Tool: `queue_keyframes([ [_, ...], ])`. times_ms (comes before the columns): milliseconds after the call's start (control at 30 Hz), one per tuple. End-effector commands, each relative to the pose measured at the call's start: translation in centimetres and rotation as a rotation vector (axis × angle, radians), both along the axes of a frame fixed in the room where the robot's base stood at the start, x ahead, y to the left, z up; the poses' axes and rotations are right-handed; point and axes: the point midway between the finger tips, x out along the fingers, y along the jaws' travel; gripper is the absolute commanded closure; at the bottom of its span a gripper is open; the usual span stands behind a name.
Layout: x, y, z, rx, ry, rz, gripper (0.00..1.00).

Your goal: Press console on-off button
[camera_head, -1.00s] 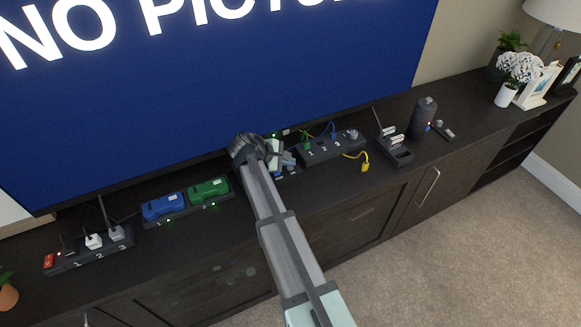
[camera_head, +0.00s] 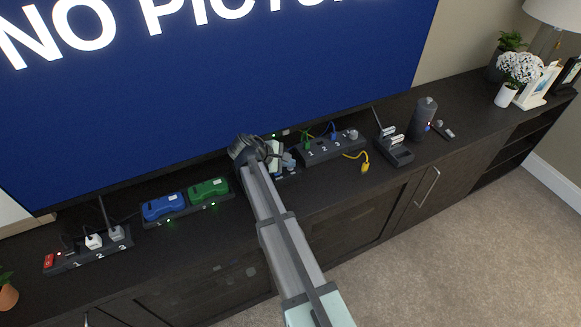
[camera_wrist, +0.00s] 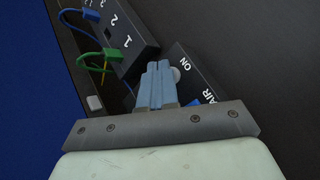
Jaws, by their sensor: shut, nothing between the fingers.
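The console (camera_wrist: 208,86) is a dark box with white "ON" and "AIR" lettering, partly hidden by my gripper. A pale round button (camera_wrist: 175,74) lies beside the "ON" lettering. A blue button (camera_wrist: 193,103) shows near the lower lettering, partly covered by the gripper's edge. My gripper (camera_wrist: 158,64) has its light blue fingers shut with nothing between them. The fingertips are right beside the pale button in the wrist view; I cannot tell whether they touch it. In the head view my gripper (camera_head: 288,160) is over the console, which it mostly hides.
A numbered socket strip (camera_head: 325,150) with green, blue and yellow cables is close to the right. Blue and green devices (camera_head: 185,200) on a dark base are to the left. A charger dock (camera_head: 394,150) and a dark cylinder (camera_head: 422,118) stand further right. The TV screen (camera_head: 210,90) rises behind.

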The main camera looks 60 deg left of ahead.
Motion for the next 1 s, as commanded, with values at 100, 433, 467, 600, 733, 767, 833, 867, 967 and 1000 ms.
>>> queue_keyframes([
  [100,0.0,0.0,-0.1,0.0,0.0,0.0,1.0],
  [433,0.0,0.0,-0.2,0.0,0.0,0.0,1.0],
  [467,0.0,0.0,-0.2,0.0,0.0,0.0,1.0],
  [600,0.0,0.0,0.2,0.0,0.0,0.0,1.0],
  [733,0.0,0.0,0.8,-0.001,0.001,-0.001,1.0],
  [767,0.0,0.0,0.9,-0.001,0.001,-0.001,1.0],
  [833,0.0,0.0,1.2,-0.001,0.001,-0.001,1.0],
  [867,0.0,0.0,1.3,-0.001,0.001,0.0,1.0],
  [967,0.0,0.0,1.5,-0.001,0.001,0.0,1.0],
  [1000,0.0,0.0,1.6,-0.001,0.001,0.0,1.0],
])
